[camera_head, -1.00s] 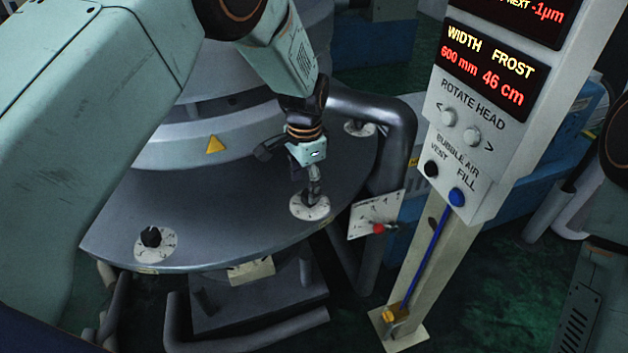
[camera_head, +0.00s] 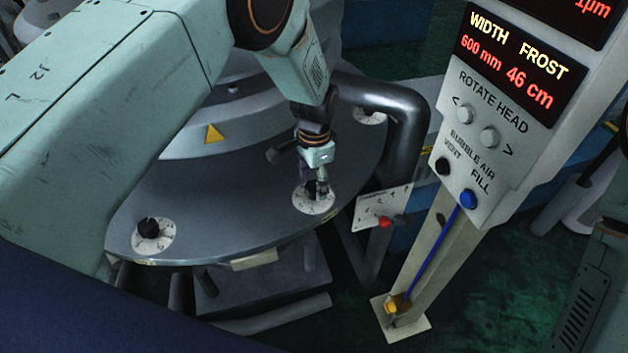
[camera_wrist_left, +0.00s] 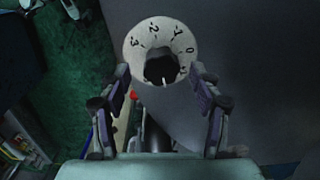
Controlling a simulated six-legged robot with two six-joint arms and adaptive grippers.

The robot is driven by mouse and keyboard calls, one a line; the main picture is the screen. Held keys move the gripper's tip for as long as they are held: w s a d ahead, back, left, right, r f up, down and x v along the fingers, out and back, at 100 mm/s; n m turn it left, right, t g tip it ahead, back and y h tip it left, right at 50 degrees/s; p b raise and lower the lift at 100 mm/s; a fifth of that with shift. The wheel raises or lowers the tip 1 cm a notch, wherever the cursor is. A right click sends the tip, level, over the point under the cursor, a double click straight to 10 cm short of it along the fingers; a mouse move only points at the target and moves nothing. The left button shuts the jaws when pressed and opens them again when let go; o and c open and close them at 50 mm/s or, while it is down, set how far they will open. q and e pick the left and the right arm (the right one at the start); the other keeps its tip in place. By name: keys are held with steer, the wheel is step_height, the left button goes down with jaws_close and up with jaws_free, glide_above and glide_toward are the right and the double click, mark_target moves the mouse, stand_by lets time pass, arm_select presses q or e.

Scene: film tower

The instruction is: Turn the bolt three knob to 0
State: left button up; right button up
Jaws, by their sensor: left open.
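The middle dial (camera_head: 301,202) is a white disc with a black knob, on the rim of the grey round plate (camera_head: 225,215). My left gripper (camera_head: 317,186) is right over it, pointing down. In the left wrist view, the dial (camera_wrist_left: 142,40) shows the numerals 3, 2, 1 and 0, with 0 at its right. Its black knob (camera_wrist_left: 160,68) has a white mark pointing down in the picture, away from the 0. My left gripper's fingers (camera_wrist_left: 161,76) are open, one on each side of the knob; contact cannot be told. My right gripper is out of view.
Another dial with a black knob (camera_head: 148,229) is at the plate's left, and a third dial (camera_head: 369,117) is at the back by a thick grey pipe (camera_head: 405,105). A small panel with a red knob (camera_head: 384,221) and the control post (camera_head: 505,125) stand to the right.

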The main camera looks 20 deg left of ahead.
arm_select(q)
steer(key=shift+f, duration=0.9)
steer(key=shift+c, duration=0.3)
steer(key=c, duration=1.1)
steer(key=shift+n, duration=0.3)
